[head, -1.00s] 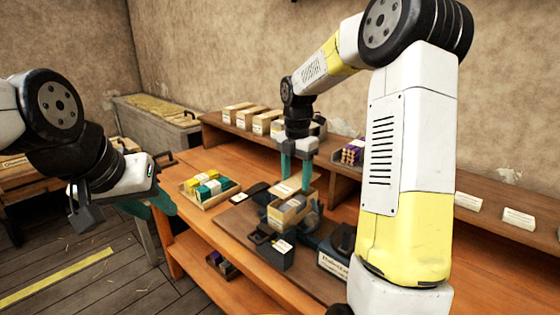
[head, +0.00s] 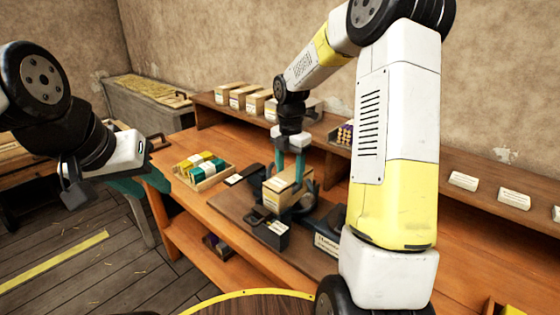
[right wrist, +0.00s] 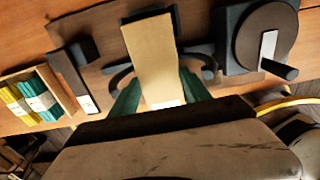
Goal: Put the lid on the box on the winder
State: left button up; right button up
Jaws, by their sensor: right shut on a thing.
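The tan cardboard box (head: 277,203) with a white label sits on the dark winder (head: 305,211). My right gripper (head: 290,172) points down with its teal fingers on either side of the lid (head: 291,180), shut on it. The lid lies at the top of the box with no clear gap in the head view; whether it is fully seated I cannot tell. In the right wrist view, the lid (right wrist: 152,62) is a flat tan rectangle between the fingers and hides most of the box. My left gripper (head: 128,190) hangs left of the bench, away from the box; its opening is unclear.
A tray of yellow, white and green packs (head: 203,171) stands left of the winder. Several boxes (head: 240,97) line the back shelf. A round dark wheel with a handle (right wrist: 262,38) shows in the right wrist view.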

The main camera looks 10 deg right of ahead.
jog(key=shift+f, duration=0.15)
dwell(0.7)
jog(key=o, duration=1.4)
notch_tip(320, 180, up, 8)
jog(key=shift+f, duration=0.1)
jog(key=shift+r, duration=0.5)
